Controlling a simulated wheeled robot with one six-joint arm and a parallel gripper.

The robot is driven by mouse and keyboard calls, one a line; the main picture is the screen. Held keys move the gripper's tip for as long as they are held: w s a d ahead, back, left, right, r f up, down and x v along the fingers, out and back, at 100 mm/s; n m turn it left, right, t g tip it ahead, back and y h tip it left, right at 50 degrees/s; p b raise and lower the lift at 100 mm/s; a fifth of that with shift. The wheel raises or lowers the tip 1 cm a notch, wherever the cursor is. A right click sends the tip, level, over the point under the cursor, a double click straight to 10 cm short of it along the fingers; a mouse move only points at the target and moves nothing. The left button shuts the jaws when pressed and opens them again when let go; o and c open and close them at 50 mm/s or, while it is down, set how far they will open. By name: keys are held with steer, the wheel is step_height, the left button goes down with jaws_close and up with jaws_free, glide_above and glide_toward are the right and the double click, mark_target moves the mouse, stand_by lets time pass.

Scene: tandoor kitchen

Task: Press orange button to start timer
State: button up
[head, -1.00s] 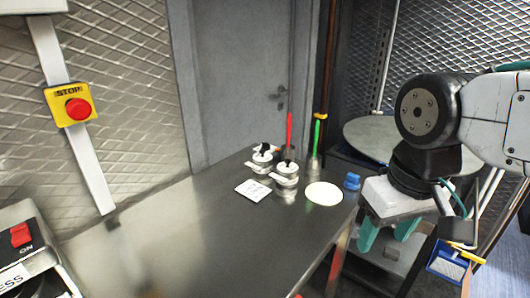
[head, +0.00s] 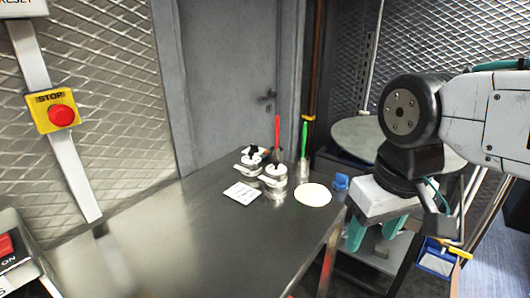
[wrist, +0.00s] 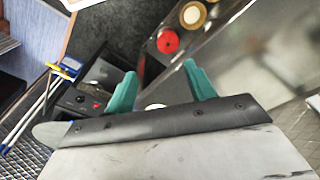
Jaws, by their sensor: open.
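My gripper (head: 376,230) hangs at the right in the head view, beyond the right edge of the steel counter, with its two teal fingers pointing down. In the wrist view, the fingers of my gripper (wrist: 160,84) stand apart with nothing held between them. I cannot make out an orange button or a timer for certain in either view. A red round thing (wrist: 168,41) lies beyond the fingertips in the wrist view, apart from them; I cannot tell what it is.
A red stop button (head: 61,116) sits on a yellow wall box. A red ON switch (head: 5,245) is at lower left. Lidded pots (head: 273,177), a white card (head: 241,193) and a pale disc (head: 313,194) lie on the counter (head: 190,245). Its near surface is clear.

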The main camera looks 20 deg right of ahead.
jaws_close()
stand_by(1.8)
